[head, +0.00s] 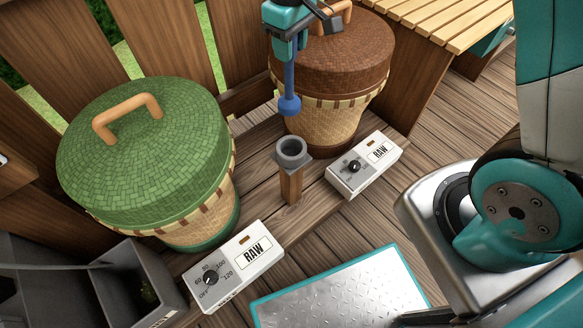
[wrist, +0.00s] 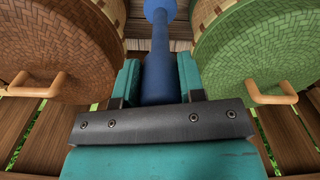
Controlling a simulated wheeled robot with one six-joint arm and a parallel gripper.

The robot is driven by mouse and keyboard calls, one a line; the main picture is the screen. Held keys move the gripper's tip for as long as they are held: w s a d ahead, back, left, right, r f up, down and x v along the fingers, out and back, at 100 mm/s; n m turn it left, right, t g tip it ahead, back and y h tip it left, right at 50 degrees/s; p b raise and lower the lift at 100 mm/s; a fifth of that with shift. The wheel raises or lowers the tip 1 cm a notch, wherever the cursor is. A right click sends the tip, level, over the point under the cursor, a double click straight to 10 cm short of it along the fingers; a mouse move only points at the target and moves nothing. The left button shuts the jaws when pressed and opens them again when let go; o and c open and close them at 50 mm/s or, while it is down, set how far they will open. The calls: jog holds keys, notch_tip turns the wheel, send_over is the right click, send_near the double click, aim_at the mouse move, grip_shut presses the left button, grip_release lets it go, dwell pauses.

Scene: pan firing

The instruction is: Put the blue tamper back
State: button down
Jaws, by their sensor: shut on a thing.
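The blue tamper (head: 289,88) hangs upright with its rounded end down in the head view. My gripper (head: 290,45) is shut on its upper part. In the wrist view the blue tamper (wrist: 160,60) stands between the two teal fingers of my gripper (wrist: 160,80). A grey round holder (head: 292,152) on a wooden post stands below the tamper's end, with a clear gap between them. The holder is empty as far as I can see. It cannot be made out in the wrist view.
A green-lidded basket (head: 145,150) stands left of the post and a brown-lidded basket (head: 332,60) behind it. Two white RAW dial boxes, one at front left (head: 233,268) and one at right (head: 364,163), flank the post. A metal plate (head: 340,295) lies in front.

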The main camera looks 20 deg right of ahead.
aim_at(289, 114)
jog(key=shift+s+a+r, duration=0.15)
jog(key=shift+r, duration=0.15)
notch_tip(289, 114, down, 17)
jog(key=b, duration=0.4)
jog(key=shift+r, duration=0.2)
notch_tip(289, 114, down, 3)
jog(key=shift+f, duration=0.1)
jog(key=c, duration=0.7)
grip_release()
